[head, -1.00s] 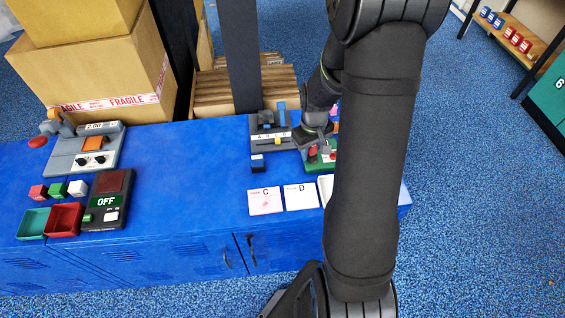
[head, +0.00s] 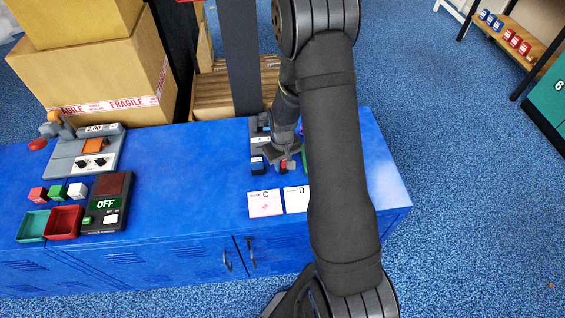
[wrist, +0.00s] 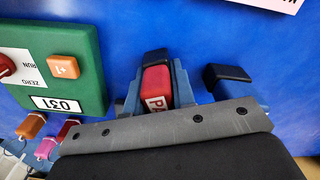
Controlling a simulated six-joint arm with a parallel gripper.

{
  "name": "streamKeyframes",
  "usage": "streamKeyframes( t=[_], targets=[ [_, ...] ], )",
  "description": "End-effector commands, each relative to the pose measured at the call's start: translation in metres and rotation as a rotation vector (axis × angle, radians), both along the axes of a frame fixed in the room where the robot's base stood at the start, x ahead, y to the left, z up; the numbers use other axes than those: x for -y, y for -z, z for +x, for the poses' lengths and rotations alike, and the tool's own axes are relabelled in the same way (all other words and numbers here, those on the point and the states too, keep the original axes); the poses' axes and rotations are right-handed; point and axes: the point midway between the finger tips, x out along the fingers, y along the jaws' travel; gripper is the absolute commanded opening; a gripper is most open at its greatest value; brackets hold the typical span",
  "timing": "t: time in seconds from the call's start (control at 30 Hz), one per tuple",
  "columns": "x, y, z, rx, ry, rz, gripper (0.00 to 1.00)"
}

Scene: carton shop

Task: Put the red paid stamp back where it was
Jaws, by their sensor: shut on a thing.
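The red paid stamp (wrist: 156,88) is between my gripper's two blue fingers in the wrist view, with its black end pointing up the picture and the letters "PA" showing. My gripper (wrist: 155,95) is shut on it. In the head view my gripper (head: 284,160) is low over the blue locker top, just right of a blue stamp with a black end (head: 257,166). A bit of the red stamp shows below the jaws. I cannot tell whether it touches the surface. The blue stamp (wrist: 232,78) also stands close on the right in the wrist view.
Card C (head: 265,203) with a pink mark and card D (head: 296,199) lie in front of the gripper. A green counter box (wrist: 55,70) is left in the wrist view, with small coloured tags below. My arm hides part of the locker top.

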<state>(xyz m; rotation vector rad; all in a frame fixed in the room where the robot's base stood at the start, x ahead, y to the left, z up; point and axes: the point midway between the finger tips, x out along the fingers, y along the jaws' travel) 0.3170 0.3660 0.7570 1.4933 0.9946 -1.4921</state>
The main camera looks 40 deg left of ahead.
Motion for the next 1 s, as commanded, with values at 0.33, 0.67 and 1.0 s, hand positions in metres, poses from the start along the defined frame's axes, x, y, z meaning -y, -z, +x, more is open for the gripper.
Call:
streamKeyframes(
  t=[0.33, 0.67, 1.0],
  targets=[
    [0.000, 0.003, 0.000, 0.000, 0.000, 0.000, 0.37],
    [0.000, 0.002, 0.000, 0.000, 0.000, 0.000, 0.45],
    [-0.001, -0.039, 0.001, 0.003, -0.001, 0.004, 0.45]
  ],
)
